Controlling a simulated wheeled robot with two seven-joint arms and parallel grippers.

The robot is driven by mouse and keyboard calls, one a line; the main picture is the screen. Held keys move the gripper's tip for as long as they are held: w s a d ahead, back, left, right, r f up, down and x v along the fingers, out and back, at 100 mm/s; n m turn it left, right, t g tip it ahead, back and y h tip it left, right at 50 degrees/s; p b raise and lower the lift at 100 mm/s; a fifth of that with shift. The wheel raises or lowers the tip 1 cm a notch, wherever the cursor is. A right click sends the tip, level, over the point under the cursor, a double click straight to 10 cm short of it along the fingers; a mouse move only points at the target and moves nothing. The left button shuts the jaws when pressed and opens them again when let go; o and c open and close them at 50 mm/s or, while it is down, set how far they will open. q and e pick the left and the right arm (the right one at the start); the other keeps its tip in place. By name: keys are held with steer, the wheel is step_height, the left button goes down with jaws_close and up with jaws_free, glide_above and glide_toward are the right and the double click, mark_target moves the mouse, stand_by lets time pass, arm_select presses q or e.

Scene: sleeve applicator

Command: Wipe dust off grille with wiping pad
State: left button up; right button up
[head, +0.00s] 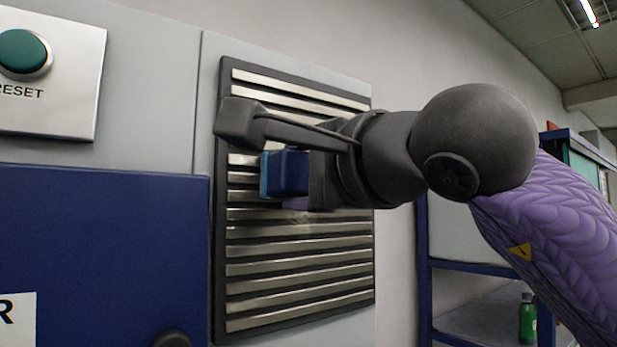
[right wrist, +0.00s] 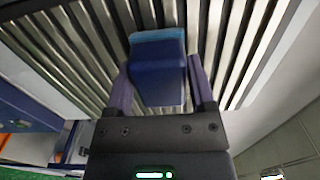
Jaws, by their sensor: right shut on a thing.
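The grille (head: 300,270) is a dark-framed panel of shiny horizontal slats on the grey cabinet face; its slats also fill the back of the right wrist view (right wrist: 232,50). A faint dull patch shows on the slats just below the pad. The wiping pad (head: 288,173) is a dark blue block with a lighter blue face turned to the grille. My right gripper (head: 292,190) is shut on it, with a finger on each side in the right wrist view (right wrist: 160,88). The pad is at or very near the slats; I cannot tell if it touches. My left gripper is not in view.
A green RESET button (head: 24,50) sits on a white plate at the upper left. A dark blue panel (head: 100,250) lies left of the grille. A blue-framed shelf (head: 470,262) with a green bottle (head: 527,318) stands at the right.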

steer(key=w+d+p, duration=0.2)
steer(key=w+d, duration=0.4)
steer(key=d, duration=0.2)
steer(key=shift+w+d+r, duration=0.15)
steer(key=shift+d+r, duration=0.05)
steer(key=shift+d, duration=0.1)
stand_by(0.3)
steer(key=b+v, duration=0.2)
steer(key=v, duration=0.4)
stand_by(0.3)
